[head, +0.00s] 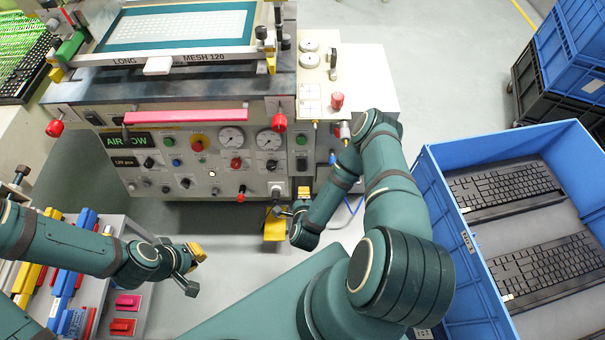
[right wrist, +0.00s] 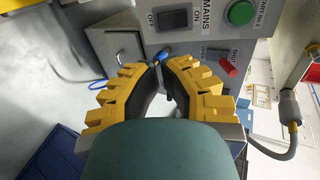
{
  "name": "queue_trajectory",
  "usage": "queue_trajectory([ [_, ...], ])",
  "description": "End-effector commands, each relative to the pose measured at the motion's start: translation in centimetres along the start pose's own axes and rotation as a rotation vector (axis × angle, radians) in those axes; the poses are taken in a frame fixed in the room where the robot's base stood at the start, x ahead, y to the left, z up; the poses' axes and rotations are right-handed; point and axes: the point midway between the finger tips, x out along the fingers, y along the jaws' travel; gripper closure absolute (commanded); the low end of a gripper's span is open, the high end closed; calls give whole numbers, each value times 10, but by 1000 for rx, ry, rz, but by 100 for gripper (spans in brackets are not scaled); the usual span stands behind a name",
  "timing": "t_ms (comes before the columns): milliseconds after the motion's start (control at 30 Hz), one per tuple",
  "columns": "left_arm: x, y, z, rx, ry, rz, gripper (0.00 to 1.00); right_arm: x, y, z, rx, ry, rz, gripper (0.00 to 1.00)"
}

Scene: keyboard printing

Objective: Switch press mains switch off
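The mains switch is a black rocker marked MAINS, ON and OFF (right wrist: 172,20) on the grey panel, at the top of the right wrist view. In the head view the switch (head: 301,164) is below a green button. I cannot tell which side is pressed in. My right gripper (right wrist: 161,70) has yellow fingers with tips drawn together and nothing visibly held. Its tips appear below the switch in the wrist view, apart from it. In the head view, my right gripper (head: 304,192) is just below the switch. My left gripper (head: 197,253) is away at lower left; its finger opening is unclear.
A green button (right wrist: 240,12) is beside the switch, and a red knob (right wrist: 228,66) is nearby. A blue-tipped fitting (right wrist: 162,54) shows just beyond the fingertips. A blue crate (head: 456,240) with keyboards stands right. A tool rack (head: 130,285) is near my left gripper.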

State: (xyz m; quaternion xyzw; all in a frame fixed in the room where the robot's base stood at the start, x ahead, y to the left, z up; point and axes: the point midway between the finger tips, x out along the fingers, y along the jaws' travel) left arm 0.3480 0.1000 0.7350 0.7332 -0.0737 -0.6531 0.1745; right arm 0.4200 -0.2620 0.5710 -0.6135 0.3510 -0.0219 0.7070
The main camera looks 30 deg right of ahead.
Motion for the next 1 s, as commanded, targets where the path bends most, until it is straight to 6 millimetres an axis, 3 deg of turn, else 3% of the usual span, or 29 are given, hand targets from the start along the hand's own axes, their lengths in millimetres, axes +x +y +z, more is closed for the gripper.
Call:
queue_trajectory([
  [167,7,-3,-1,1,3,0,100,23,0,0,0,2,-5,100],
  [600,31,-12,-3,3,15,-1,100,107,1,0,-1,2,-4,100],
  [800,38,-14,-4,4,19,-1,100,130,0,0,-1,1,-2,100],
  [1000,39,-15,-5,4,21,-1,100,137,0,0,-1,0,-1,100],
])
